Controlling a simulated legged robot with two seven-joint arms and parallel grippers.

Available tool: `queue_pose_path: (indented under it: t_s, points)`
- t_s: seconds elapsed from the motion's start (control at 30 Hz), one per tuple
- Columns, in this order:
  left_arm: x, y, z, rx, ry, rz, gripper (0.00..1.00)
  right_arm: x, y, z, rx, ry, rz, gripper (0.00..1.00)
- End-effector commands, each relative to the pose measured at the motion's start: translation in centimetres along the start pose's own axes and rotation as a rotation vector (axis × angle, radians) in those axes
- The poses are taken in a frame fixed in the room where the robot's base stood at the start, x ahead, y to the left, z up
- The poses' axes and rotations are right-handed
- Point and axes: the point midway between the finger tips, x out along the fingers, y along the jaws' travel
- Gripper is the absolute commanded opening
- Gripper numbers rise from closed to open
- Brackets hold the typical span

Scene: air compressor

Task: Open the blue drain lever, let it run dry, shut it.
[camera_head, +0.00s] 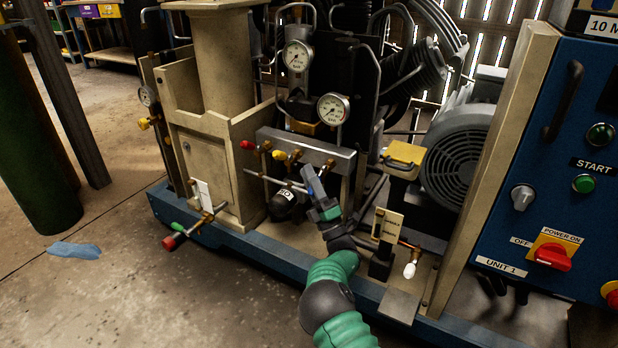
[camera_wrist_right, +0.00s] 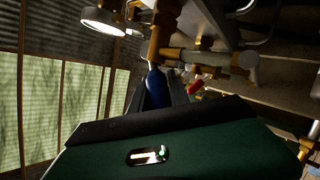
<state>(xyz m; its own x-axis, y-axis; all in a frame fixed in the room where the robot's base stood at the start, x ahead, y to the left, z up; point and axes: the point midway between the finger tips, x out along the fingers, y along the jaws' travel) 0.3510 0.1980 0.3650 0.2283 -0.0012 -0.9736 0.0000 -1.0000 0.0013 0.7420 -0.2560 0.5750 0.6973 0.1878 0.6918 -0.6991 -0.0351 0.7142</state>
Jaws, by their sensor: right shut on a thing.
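The blue drain lever (camera_wrist_right: 155,88) shows in the right wrist view, hanging below a brass valve fitting (camera_wrist_right: 160,42). My right gripper (camera_wrist_right: 160,100) is shut on the lever, its dark fingers on either side of it. In the head view my right gripper (camera_head: 309,174) reaches up from the lower middle to just below the valve manifold (camera_head: 310,146). I see no flow from the drain. My left gripper is not in view.
Two gauges (camera_head: 298,56) (camera_head: 333,108) stand above. The blue control panel (camera_head: 560,180) bounds the right side.

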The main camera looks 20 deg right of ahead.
Motion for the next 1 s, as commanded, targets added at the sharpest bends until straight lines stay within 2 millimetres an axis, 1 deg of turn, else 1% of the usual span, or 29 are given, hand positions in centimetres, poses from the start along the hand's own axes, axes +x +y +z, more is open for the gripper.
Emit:
queue_pose_path:
  t_s: [0.03, 0.1, 0.2, 0.47, 0.57, 0.67, 0.77, 0.9, 1.0]
  points:
    - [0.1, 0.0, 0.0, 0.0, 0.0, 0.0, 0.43, -0.5, -0.4, 0.0, 0.002, -0.001, -0.008, 0.23]
    - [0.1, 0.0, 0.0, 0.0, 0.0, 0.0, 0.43, -0.4, -0.3, 0.0, 0.002, -0.001, -0.008, 0.32]
    - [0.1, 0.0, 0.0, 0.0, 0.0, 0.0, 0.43, -0.3, -0.2, 0.0, 0.001, -0.001, -0.005, 0.43]
    - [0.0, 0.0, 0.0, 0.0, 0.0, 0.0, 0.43, -0.1, 0.0, 0.0, 0.001, -0.001, -0.002, 0.43]
    - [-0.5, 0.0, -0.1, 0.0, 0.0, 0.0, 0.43, -0.6, 0.0, 0.1, 0.001, -0.002, -0.004, 0.43]
    - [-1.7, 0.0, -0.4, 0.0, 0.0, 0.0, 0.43, -2.0, 0.2, 0.2, 0.001, -0.003, -0.006, 0.43]
    - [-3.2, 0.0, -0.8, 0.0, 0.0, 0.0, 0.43, -4.5, 0.3, 0.2, 0.001, -0.004, -0.01, 0.43]
    - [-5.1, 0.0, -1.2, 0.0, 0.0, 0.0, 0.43, -8.8, 0.3, 0.2, 0.001, -0.003, -0.01, 0.43]
    - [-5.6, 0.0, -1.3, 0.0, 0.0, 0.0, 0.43, -12.0, 0.0, -0.1, 0.0, 0.003, -0.013, 0.43]
